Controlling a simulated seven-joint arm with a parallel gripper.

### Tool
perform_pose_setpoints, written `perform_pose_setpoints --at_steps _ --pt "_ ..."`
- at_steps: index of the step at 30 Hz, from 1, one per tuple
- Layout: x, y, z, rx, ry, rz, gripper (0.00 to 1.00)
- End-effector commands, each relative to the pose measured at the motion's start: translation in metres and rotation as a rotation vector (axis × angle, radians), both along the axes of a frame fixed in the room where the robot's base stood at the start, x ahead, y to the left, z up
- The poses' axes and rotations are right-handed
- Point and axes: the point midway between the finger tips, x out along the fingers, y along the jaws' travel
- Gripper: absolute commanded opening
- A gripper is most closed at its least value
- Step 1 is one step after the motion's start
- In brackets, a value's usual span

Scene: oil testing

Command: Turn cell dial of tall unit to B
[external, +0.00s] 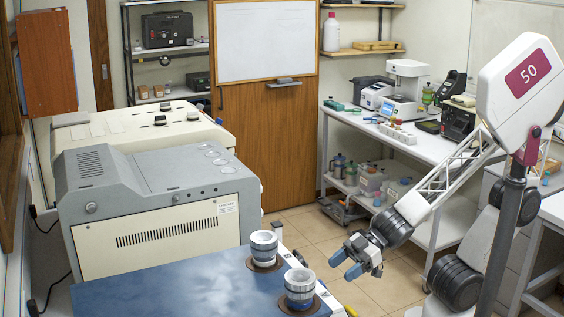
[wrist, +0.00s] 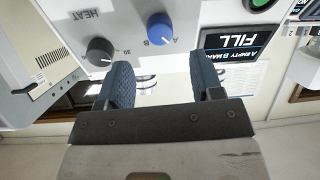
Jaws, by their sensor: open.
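In the wrist view a blue dial (wrist: 160,28) sits on a pale panel, with letters A and B beside it. It lies just beyond and between my gripper's two dark blue fingers. My gripper (wrist: 164,68) is open, with nothing between the fingers and apart from the dial. In the external view my gripper (external: 352,263) is open, in the air right of the blue-topped unit (external: 190,270). The dial does not show there, and I cannot tell which machine is the tall unit.
A dark grey HEAT dial (wrist: 101,50) is close left of the blue dial. A FILL label (wrist: 236,42) and a green button (wrist: 258,3) are to the right. A white bench (external: 385,135) is behind.

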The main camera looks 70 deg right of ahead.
Motion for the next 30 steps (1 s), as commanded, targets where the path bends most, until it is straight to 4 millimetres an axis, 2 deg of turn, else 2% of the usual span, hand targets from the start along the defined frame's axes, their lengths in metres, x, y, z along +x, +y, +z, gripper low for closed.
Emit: perform_pose_setpoints --at_steps 15,29,30 --pt "0.035 0.039 -0.022 0.001 0.001 0.0 0.6" --pt "0.04 0.045 -0.025 0.001 0.001 0.0 0.6" --pt "0.04 0.045 -0.025 0.001 0.001 0.0 0.56"
